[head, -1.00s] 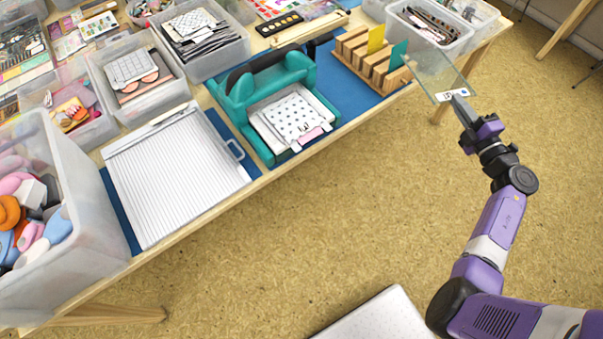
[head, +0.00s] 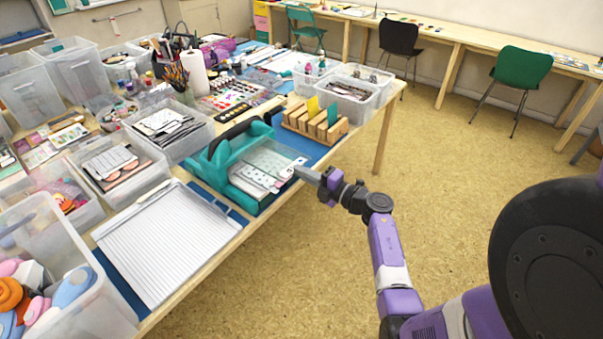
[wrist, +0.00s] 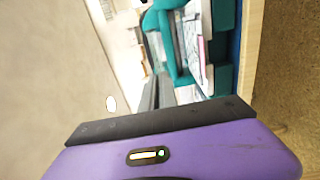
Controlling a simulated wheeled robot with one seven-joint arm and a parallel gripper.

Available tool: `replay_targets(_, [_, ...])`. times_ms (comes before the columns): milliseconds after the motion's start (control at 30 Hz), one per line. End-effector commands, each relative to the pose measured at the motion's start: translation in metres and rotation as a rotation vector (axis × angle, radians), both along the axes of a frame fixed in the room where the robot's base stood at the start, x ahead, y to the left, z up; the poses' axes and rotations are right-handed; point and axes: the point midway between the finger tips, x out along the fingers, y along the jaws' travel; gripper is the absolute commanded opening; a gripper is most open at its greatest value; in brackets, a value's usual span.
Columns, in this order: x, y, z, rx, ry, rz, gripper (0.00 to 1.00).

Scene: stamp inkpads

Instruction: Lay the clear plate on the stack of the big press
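The big press (head: 222,153) is teal with a dark handle and stands at the table's front edge. A stack of white patterned sheets (head: 252,187) lies in its bed. The clear plate (head: 272,158) is see-through with a small label at its near right corner, and it overlaps the stack in the head view. My gripper (head: 300,170) is shut on that corner. Whether the plate touches the stack cannot be told. In the wrist view, my fingers (wrist: 155,94) point toward the press (wrist: 222,45) and the stack's edge (wrist: 196,48); the plate is hard to make out there.
A wooden rack (head: 315,124) with yellow and green cards stands just right of the press. A white grooved board (head: 165,240) lies to its left. Clear bins (head: 168,125) crowd behind. The floor in front of the table is open.

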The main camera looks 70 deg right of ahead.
Motion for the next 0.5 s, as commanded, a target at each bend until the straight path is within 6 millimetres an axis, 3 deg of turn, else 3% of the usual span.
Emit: replay_targets(500, [-0.004, 0.002, -0.016, -0.002, -0.011, -0.002, 0.00])
